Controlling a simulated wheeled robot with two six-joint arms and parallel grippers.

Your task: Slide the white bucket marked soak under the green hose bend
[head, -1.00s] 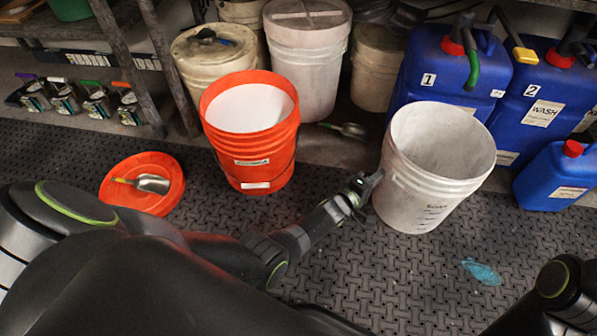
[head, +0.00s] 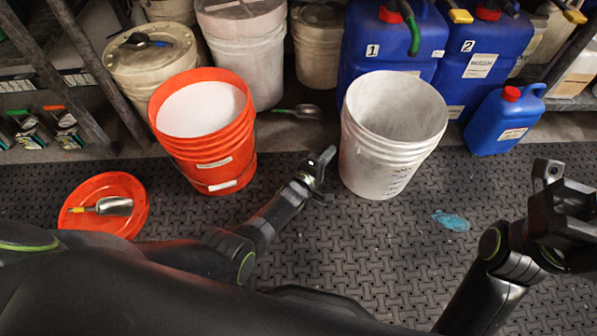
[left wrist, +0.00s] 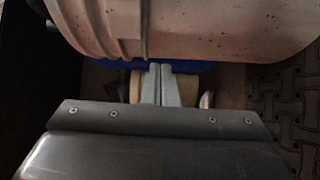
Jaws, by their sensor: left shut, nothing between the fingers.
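The white bucket (head: 392,151), with faint dark writing on its front, stands upright and open on the dark mat.
An orange bucket (head: 212,150) with white inside stands left of my left gripper. An orange lid (head: 87,217) with a scoop lies at the left. Blue jugs (head: 378,62) and lidded pails line the back. A small blue jug (head: 497,126) stands right. Mat right of the bucket is mostly clear.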

